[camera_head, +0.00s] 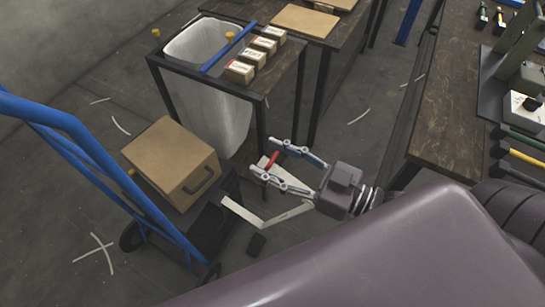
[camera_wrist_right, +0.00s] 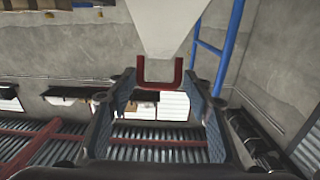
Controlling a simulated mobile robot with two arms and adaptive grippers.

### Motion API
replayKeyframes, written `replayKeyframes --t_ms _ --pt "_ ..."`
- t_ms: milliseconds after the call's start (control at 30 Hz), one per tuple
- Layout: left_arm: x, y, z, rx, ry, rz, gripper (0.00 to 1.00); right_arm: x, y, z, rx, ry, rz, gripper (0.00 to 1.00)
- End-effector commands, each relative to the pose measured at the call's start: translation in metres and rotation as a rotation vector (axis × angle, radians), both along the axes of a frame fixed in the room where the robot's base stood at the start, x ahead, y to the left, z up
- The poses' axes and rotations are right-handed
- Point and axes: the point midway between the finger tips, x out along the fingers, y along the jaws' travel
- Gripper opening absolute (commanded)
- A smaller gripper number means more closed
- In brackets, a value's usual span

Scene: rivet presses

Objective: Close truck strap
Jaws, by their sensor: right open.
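The blue hand truck (camera_head: 118,180) stands at the left in the head view, with a dark foot plate. A white angled, strap-like piece (camera_head: 240,213) extends from near its base toward my right arm. A red piece (camera_head: 271,160) lies between the fingers of my right gripper (camera_head: 267,158). In the right wrist view, a red U-shaped handle (camera_wrist_right: 160,85) hangs below a pale tapered piece (camera_wrist_right: 160,25). The handle is between the open fingers of my right gripper (camera_wrist_right: 159,78); I cannot tell whether they touch it. My left gripper is not in view.
A cardboard box (camera_head: 165,152) with a dark handle is beside the truck frame. A pale bin (camera_head: 212,105) stands behind it. A table with small boxes (camera_head: 254,62) is at the back, and a workbench (camera_head: 450,110) is at the right. Floor is clear between them.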

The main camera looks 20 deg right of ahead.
Motion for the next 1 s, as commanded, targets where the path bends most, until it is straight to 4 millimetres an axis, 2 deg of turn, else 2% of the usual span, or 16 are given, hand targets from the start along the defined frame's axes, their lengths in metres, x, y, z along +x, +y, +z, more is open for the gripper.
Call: replayKeyframes --t_ms 133,533,767,1000 --pt "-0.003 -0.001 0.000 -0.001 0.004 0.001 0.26 0.000 0.000 0.000 0.000 0.000 0.000 0.45" --pt "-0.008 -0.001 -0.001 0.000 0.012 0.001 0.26 -0.001 0.000 0.000 0.002 0.001 0.001 0.01" --pt "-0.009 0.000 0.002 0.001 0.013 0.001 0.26 0.001 0.001 0.002 0.000 0.004 0.001 0.00" --pt "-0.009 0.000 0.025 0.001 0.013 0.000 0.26 0.015 0.012 0.016 -0.021 0.032 0.000 0.00"
